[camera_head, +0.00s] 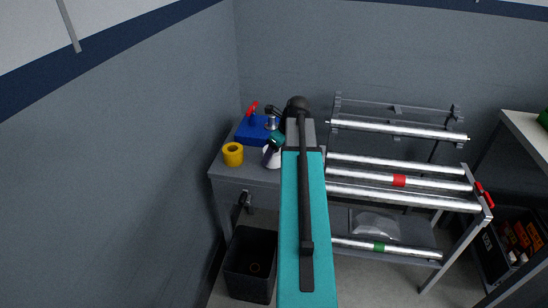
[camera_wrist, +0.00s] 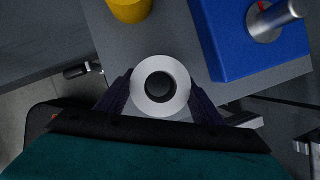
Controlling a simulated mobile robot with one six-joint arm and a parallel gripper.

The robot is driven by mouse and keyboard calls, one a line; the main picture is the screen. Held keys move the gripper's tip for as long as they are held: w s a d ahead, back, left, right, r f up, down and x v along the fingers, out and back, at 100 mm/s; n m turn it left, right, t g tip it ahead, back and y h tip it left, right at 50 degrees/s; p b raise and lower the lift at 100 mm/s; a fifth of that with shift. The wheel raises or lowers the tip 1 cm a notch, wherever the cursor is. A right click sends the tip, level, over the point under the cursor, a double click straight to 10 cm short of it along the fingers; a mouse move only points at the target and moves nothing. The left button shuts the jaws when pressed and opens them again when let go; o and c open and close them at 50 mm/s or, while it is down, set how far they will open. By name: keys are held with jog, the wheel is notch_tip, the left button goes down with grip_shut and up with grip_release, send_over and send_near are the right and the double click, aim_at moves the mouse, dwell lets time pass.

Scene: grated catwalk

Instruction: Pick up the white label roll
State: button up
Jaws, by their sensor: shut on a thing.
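The white label roll (camera_wrist: 181,84) shows in the wrist view as a white ring with a dark hole. My gripper (camera_wrist: 160,92) has a dark finger on each side of it and is shut on it. In the head view the roll (camera_head: 269,162) is a small white patch at the grey bench, mostly hidden behind my gripper (camera_head: 272,156) and teal arm. I cannot tell whether the roll touches the bench top.
A yellow roll (camera_head: 232,154) stands to the left on the grey bench (camera_head: 247,174). A blue block (camera_head: 256,130) with a metal post and red handle is behind. A rack of metal rollers (camera_head: 400,180) stands right. A black bin (camera_head: 250,264) is below.

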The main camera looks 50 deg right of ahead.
jog(key=shift+r, duration=0.85)
jog(key=s+a+b, duration=0.1)
jog(key=s+b, duration=0.1)
jog(key=s, duration=0.6)
jog(key=s+a+r+b, duration=0.1)
jog(key=s+a+b, duration=0.1)
jog(key=s, duration=0.5)
jog(key=shift+s+r, duration=0.2)
jog(key=shift+s, duration=0.15)
jog(key=shift+a, duration=0.1)
